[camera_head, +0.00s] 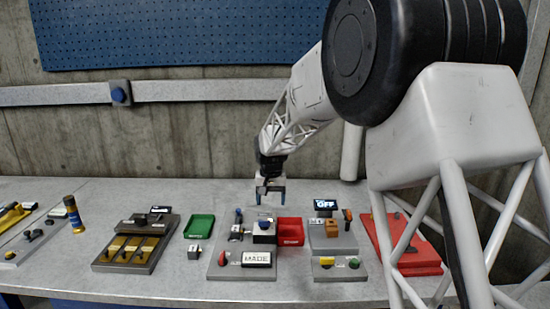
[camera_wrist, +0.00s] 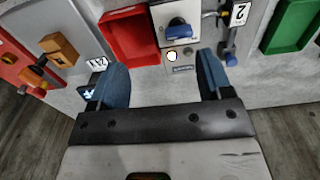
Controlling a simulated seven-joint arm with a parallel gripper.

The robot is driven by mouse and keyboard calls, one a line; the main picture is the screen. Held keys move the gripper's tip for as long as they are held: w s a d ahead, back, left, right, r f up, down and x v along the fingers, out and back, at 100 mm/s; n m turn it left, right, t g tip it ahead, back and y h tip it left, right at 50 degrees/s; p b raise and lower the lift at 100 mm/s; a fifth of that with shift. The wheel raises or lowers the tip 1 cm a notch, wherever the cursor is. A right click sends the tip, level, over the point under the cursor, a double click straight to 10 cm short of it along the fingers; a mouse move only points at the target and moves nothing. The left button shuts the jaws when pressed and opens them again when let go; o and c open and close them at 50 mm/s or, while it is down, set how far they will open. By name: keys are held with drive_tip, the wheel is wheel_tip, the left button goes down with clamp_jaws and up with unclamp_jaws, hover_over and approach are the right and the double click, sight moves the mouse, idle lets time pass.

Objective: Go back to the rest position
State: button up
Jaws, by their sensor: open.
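My gripper (camera_head: 270,191) hangs from my white arm over the middle of the bench, above the back part of the central grey panel (camera_head: 224,265). Its two blue fingers are apart with nothing between them. In the wrist view my gripper (camera_wrist: 162,85) is also open, with the panel's edge and a small plate with a round white light (camera_wrist: 172,57) beyond the fingertips. A grey box with a blue knob (camera_wrist: 178,30) sits just past that plate; it also shows in the head view (camera_head: 264,232).
A red tray (camera_head: 290,232) and a green tray (camera_head: 199,226) flank the central panel. A display reading OFF (camera_head: 325,204) stands to the right, near a red panel (camera_head: 412,262). A panel with yellow slots (camera_head: 130,250) lies left. The bench's back strip (camera_head: 190,190) is clear.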

drive_tip(key=s+d+r, duration=0.4)
drive_tip(key=s, duration=0.3)
drive_tip(key=s+d+r, duration=0.4)
drive_tip(key=s, duration=0.2)
drive_tip(key=s+d, duration=0.4)
drive_tip(key=s, duration=0.8)
drive_tip(key=s+d+t, duration=0.1)
drive_tip(key=s+d, duration=0.3)
drive_tip(key=s, duration=0.9)
drive_tip(key=s+d+t, duration=0.1)
drive_tip(key=s+d, duration=0.3)
drive_tip(key=s, duration=0.8)
drive_tip(key=shift+s+d+f, duration=0.2)
drive_tip(key=shift+s+f, duration=0.05)
drive_tip(key=shift+f, duration=0.15)
drive_tip(key=shift+o, duration=0.6)
drive_tip(key=shift+w, duration=0.15)
